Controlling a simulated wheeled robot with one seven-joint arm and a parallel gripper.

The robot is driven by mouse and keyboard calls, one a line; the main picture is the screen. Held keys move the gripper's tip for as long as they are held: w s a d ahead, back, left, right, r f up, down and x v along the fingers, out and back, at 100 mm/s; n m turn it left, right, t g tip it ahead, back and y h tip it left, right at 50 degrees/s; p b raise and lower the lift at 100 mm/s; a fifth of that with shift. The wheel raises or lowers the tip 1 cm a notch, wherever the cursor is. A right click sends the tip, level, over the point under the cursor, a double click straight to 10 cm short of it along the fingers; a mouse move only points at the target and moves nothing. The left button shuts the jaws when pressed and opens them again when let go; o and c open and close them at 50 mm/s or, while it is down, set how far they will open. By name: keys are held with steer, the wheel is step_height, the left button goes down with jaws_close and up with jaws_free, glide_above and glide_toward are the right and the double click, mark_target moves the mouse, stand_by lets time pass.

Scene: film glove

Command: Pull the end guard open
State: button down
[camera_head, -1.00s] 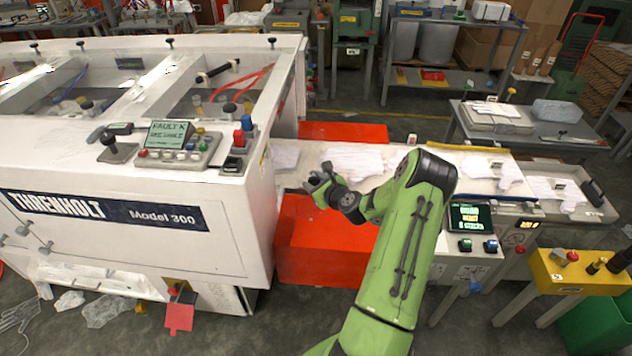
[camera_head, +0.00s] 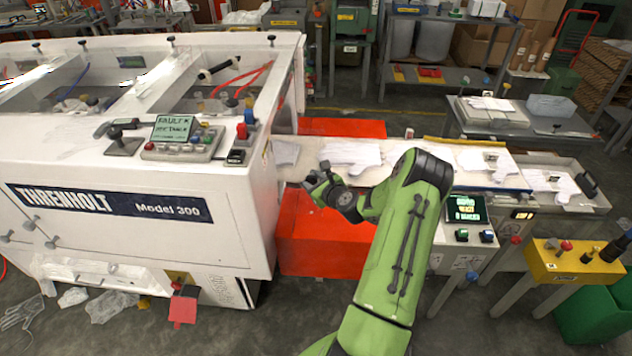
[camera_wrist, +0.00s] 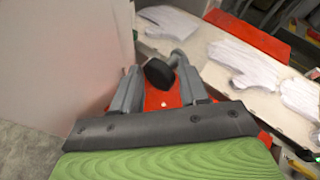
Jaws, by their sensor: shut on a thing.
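The orange-red end guard (camera_head: 318,243) stands between the right end of the white machine (camera_head: 225,225) and the conveyor table. Its front face shows below the table level. My gripper (camera_head: 322,188) is over it, close to the machine's end wall. In the wrist view the two fingers of my gripper (camera_wrist: 164,78) are shut around a dark rounded knob or handle (camera_wrist: 158,73). The orange-red surface (camera_wrist: 165,98) shows behind it. How the handle joins the guard is hidden by the fingers.
White gloves (camera_head: 350,152) lie on the conveyor table (camera_head: 400,150) right of my gripper. A small control screen (camera_head: 466,208) stands right of my arm. The machine's control panel (camera_head: 184,145) is at left. Grey floor (camera_head: 310,320) is clear in front of the guard.

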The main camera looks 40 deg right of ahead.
steer(key=c, duration=0.9)
jaws_free()
steer(key=shift+w+a+y, duration=0.3)
steer(key=shift+w+a, duration=0.1)
steer(key=shift+a, duration=0.4)
steer(key=shift+o, duration=1.2)
steer(key=shift+w, duration=0.15)
steer(key=b+v, duration=0.1)
steer(key=v, duration=1.5)
steer(key=shift+d+f, duration=0.2)
steer(key=shift+d, duration=0.1)
